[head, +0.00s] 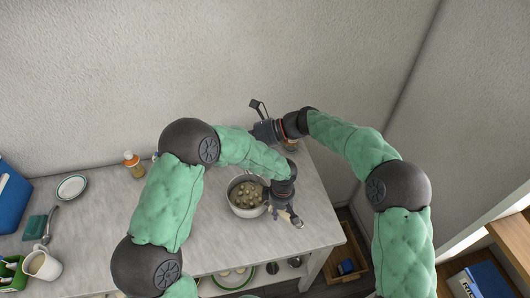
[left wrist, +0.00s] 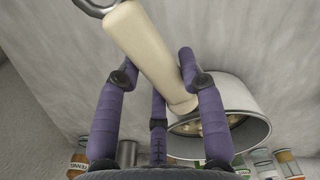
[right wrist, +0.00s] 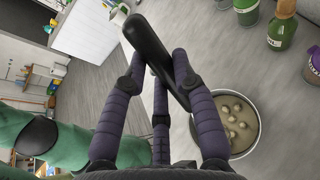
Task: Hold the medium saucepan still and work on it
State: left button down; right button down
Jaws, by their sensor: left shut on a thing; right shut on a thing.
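The medium saucepan (head: 246,196) stands on the grey counter, pale outside, with several round pale lumps in brownish liquid. Its cream handle (left wrist: 145,48), with a metal ring at the end, runs between the fingers of my left gripper (head: 286,212), which is shut on it. The pan's rim shows behind in the left wrist view (left wrist: 250,118). My right gripper (head: 260,130) is shut on a long black handle (right wrist: 150,42), beyond the pan near the wall. A dark flat piece (head: 257,106) sticks up there; the tool's working end is hard to make out. The right wrist view shows the pan's contents (right wrist: 235,118).
Green bottles (right wrist: 281,30) stand near the pan. The counter (head: 318,228) ends just right of the pan. A wooden crate (head: 343,273) sits below.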

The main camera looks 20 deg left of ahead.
jog(key=shift+s+a+r+y, duration=0.15)
jog(key=shift+a+r, duration=0.1)
jog(key=shift+a, duration=0.3)
jog(key=shift+s+a+r+y, duration=0.15)
jog(key=shift+a+r, duration=0.1)
jog(key=shift+a, duration=0.25)
notch_tip(320, 180, down, 12)
jog(key=shift+r, duration=0.25)
dwell(0.4)
